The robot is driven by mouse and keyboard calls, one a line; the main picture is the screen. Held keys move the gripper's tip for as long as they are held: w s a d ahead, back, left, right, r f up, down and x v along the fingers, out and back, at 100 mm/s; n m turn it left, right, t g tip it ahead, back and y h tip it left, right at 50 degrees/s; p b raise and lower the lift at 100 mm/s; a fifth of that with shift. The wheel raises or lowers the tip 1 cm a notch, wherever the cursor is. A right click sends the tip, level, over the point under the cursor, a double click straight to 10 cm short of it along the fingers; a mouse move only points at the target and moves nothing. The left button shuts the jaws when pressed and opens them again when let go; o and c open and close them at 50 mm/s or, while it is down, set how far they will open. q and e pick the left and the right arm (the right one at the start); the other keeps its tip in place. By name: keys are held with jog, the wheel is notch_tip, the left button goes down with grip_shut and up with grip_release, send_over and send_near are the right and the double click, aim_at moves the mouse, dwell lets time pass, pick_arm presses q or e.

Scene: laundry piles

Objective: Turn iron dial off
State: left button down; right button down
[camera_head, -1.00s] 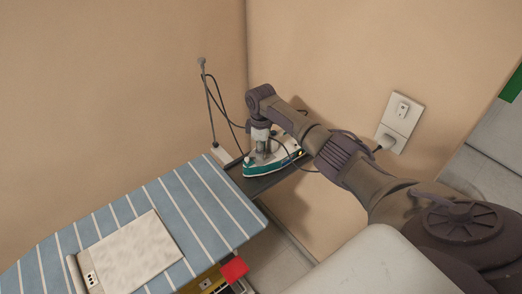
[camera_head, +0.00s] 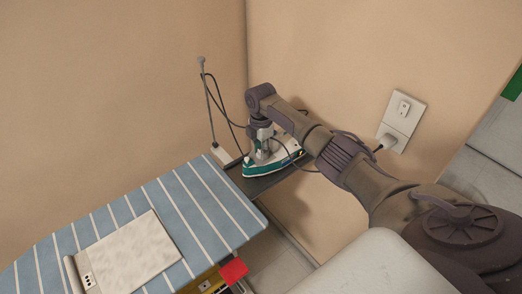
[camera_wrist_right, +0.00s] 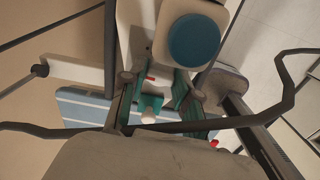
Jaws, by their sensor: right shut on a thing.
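The iron (camera_head: 262,168) is teal and white and stands on the dark rest at the far end of the ironing board. Its white body and round teal part (camera_wrist_right: 194,40) show in the right wrist view. My right gripper (camera_head: 262,150) reaches down onto the top of the iron. In the right wrist view the fingers of the gripper (camera_wrist_right: 155,85) are closed around a small white and teal piece with a red mark, which looks like the dial (camera_wrist_right: 150,103). The dial's setting cannot be read. My left gripper is not in view.
A cord holder (camera_head: 208,100) carries the dark cable beside the iron. A wall outlet (camera_head: 402,118) is on the right wall.

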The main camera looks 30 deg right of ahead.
jog(key=shift+n, duration=0.3)
dwell(0.4)
jog(key=c, duration=0.8)
grip_release()
jog(key=shift+r, duration=0.1)
notch_tip(320, 180, up, 12)
jog(key=shift+f, duration=0.1)
